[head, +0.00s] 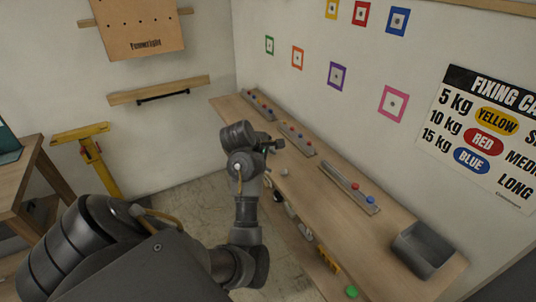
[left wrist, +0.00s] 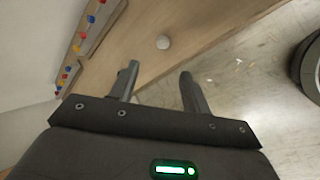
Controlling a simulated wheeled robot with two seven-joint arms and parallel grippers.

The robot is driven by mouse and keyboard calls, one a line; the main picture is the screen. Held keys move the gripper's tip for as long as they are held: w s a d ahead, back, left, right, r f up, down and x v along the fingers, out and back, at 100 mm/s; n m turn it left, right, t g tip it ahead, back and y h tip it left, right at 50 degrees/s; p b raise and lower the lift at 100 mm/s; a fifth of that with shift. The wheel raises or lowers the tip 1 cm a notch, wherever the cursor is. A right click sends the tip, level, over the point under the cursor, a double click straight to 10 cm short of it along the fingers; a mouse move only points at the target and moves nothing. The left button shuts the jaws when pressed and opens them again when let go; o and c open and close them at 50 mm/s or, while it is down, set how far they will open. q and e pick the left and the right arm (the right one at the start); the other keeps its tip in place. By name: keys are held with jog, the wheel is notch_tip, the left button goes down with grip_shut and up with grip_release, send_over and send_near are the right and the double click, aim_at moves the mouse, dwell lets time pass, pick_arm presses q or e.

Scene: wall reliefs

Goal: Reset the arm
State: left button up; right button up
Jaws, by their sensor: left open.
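My left arm reaches in from the lower left of the head view. Its gripper (head: 272,145) is over the far part of the wooden bench (head: 320,219), close to the trays. In the left wrist view the two fingers (left wrist: 158,88) are spread apart with nothing between them. A small pale round thing (left wrist: 163,42) lies on the bench beyond the fingertips. My right gripper does not show in either view.
Trays with coloured pegs (head: 350,188) line the bench along the wall. A grey bin (head: 422,250) stands at its near right end. A wooden table (head: 30,165) and a yellow stand (head: 98,160) are at left. Coloured square frames and a poster (head: 485,130) are on the wall.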

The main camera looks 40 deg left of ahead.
pick_arm(q)
jog(key=shift+s+r, duration=0.15)
jog(key=shift+r, duration=0.05)
jog(key=s+d+f+m+g+y, duration=0.1)
jog(key=s+d+f+m+g, duration=0.1)
jog(key=s+d+f+m, duration=0.9)
jog(key=s+d+f+m+g+h, duration=0.1)
jog(key=s+d+f+m, duration=0.35)
jog(key=s+m, duration=0.35)
jog(key=s+d+f+m+g+h, duration=0.1)
jog(key=s+d+f+m, duration=0.2)
jog(key=s+d+m, duration=0.45)
jog(key=s+a+f+n+g+b, duration=0.1)
jog(key=s+f+n+b, duration=0.15)
jog(key=f, duration=2.55)
jog(key=s+a+f+g, duration=0.1)
jog(key=s+a+f, duration=0.2)
jog(key=s+f, duration=1.3)
jog(key=shift+s+m+g+y, duration=0.3)
jog(key=shift+s, duration=0.1)
